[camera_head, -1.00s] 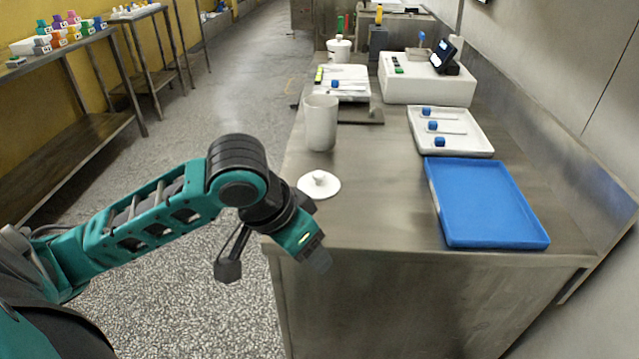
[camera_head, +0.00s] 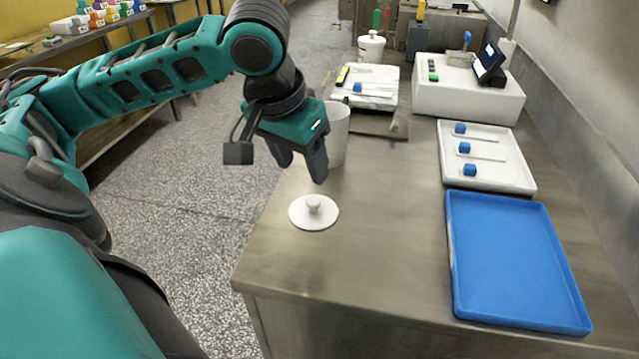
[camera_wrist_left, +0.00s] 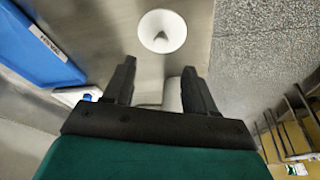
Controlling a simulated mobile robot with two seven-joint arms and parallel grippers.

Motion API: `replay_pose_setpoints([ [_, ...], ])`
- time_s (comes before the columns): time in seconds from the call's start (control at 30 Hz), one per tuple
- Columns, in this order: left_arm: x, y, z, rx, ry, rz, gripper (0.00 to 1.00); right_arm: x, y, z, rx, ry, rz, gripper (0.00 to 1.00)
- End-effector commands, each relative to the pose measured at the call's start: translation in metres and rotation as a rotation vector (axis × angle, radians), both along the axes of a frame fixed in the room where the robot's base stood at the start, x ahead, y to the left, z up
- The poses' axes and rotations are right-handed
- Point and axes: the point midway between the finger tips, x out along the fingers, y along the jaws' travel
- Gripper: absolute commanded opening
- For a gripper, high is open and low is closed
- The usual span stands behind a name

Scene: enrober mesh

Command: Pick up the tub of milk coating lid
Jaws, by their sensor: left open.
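The white round lid (camera_head: 314,218) with a small knob lies flat on the steel bench near its left edge. It also shows in the left wrist view (camera_wrist_left: 162,31), beyond the fingertips. My left gripper (camera_head: 302,168) is open and empty, pointing down above and slightly behind the lid, apart from it. Both its fingers show in the left wrist view (camera_wrist_left: 160,70), with a gap between them. A white tub (camera_head: 338,140) stands behind the gripper, partly hidden by it. My right gripper is not in view.
A blue tray (camera_head: 520,290) lies at the bench's right front. Behind it is a white tray (camera_head: 515,180) with blue-ended tools. A white machine (camera_head: 480,95) and a lidded white pot (camera_head: 371,48) stand farther back. The bench between lid and blue tray is clear.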

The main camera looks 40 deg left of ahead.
Motion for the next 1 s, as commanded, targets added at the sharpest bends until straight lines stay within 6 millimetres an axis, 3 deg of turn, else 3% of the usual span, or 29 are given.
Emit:
replay_pose_setpoints([
  [0.1,0.006,0.0,-0.026,-0.002,0.004,-0.001,0.56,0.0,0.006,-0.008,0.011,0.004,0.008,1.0],
  [0.47,0.015,0.002,-0.053,-0.002,0.001,-0.002,0.56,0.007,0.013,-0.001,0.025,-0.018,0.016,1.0],
  [0.7,0.025,0.004,-0.088,-0.003,0.002,-0.001,0.56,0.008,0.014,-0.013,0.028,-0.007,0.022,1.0],
  [1.0,0.028,0.005,-0.094,0.0,-0.002,-0.001,0.56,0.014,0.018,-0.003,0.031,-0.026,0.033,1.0],
])
